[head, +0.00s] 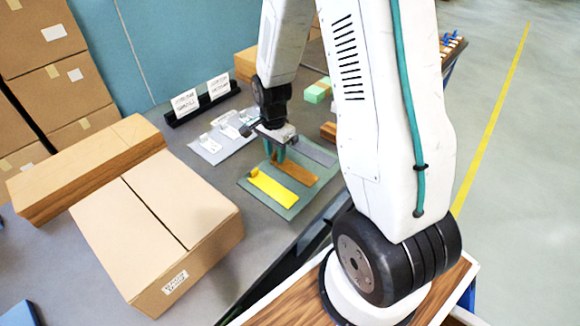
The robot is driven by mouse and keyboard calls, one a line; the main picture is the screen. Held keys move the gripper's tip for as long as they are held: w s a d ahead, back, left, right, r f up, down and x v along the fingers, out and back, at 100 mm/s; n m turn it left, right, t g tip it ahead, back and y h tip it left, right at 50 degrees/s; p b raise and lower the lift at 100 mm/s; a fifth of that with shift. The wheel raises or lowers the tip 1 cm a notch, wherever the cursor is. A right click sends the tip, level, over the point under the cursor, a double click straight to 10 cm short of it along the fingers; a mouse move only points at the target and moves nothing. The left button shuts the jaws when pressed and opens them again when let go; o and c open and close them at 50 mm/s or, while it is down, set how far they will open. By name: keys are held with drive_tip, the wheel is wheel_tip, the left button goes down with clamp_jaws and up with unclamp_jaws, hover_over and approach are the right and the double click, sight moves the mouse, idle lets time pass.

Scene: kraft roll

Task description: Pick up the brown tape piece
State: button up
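The brown tape piece (299,172) lies as a flat strip on a grey-green mat (287,210) on the table, between a yellow tape piece (273,187) and a grey tape piece (318,153). My gripper (276,156) points down at the far-left end of the brown strip. Its teal fingertips are at or just above that end and partly cover it. I cannot tell whether they touch the tape or how far apart they are.
A closed cardboard box (155,225) and a long carton (85,170) stand to the left. A pale board (222,142) with small white pieces lies behind the mat, before a black sign holder (203,105). A green block (317,91) sits farther back.

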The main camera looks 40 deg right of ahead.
drive_tip(key=shift+f, duration=0.1)
clamp_jaws()
